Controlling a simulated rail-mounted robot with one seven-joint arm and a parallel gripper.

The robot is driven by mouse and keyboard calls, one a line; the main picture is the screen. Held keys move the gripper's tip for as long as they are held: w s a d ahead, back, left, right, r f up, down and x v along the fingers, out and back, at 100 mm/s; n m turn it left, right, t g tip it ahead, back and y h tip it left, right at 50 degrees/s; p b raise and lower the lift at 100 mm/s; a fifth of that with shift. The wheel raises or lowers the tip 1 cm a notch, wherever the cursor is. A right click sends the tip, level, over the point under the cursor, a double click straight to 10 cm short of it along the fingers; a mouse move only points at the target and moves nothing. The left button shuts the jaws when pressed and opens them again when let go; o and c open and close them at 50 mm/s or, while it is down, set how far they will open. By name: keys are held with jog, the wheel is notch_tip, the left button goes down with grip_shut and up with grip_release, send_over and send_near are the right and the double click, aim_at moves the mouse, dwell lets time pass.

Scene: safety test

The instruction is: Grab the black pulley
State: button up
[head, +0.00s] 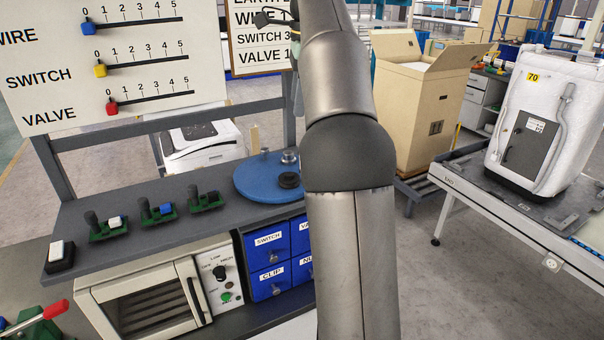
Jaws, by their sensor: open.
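A small round black part (289,180), which looks like the black pulley, lies on the blue round plate (254,190) on the workbench. It sits near the plate's right edge, just left of my arm. A small silvery metal part (290,157) stands behind it on the same plate. My arm rises through the middle of the picture and leaves at the top. A dark piece that appears to be my gripper (268,18) shows at the top, in front of the text board, well above and apart from the black part. Its jaws look open and empty; most of it is hidden.
Several small green fixtures (158,212) with black knobs line the bench on the left. Blue labelled drawers (268,283) and an oven (142,300) sit below. A slider board (60,95) stands behind. An open cardboard box (420,110) and a white-wrapped unit (530,120) stand right.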

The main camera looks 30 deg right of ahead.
jog(key=b, duration=0.3)
send_over(289, 174)
jog(key=f, duration=1)
jog(key=shift+d+f, duration=0.2)
jog(key=shift+f, duration=0.2)
jog(key=shift+a+f+p, duration=0.1)
jog(key=shift+f+p, duration=0.2)
jog(key=shift+f, duration=2.85)
jog(key=c, duration=1.1)
